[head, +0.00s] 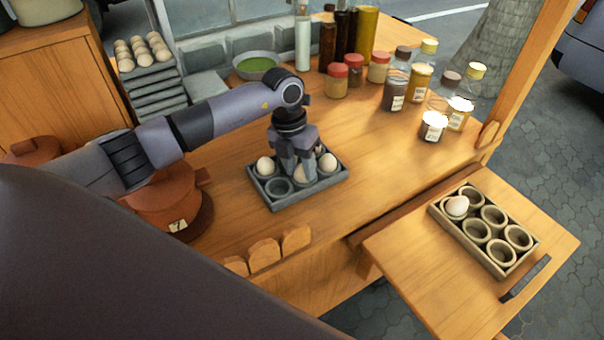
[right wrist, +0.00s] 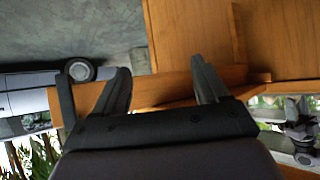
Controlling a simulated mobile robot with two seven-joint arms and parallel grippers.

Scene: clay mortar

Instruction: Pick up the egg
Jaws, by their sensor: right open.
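My left gripper (head: 298,178) points down over the grey egg tray (head: 283,203) on the wooden counter. Its fingers reach down to the tray's cups around or in front of a pale egg, which they partly hide; I cannot tell whether they grip it. One white egg (head: 264,166) sits in the tray's left back cup. Another egg (head: 328,163) sits to the right of the fingers. The front left cup looks empty. A second tray (head: 487,263) on the lower side board holds one egg (head: 456,206); its other cups are empty. My right gripper (right wrist: 163,82) is open and empty in the right wrist view.
Bottles and red-lidded jars (head: 336,80) stand along the counter's back right. A bowl of green food (head: 256,67) is behind my left arm. A terracotta pot (head: 172,205) stands left of the tray. More eggs (head: 143,47) lie at back left. The counter right of the tray is clear.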

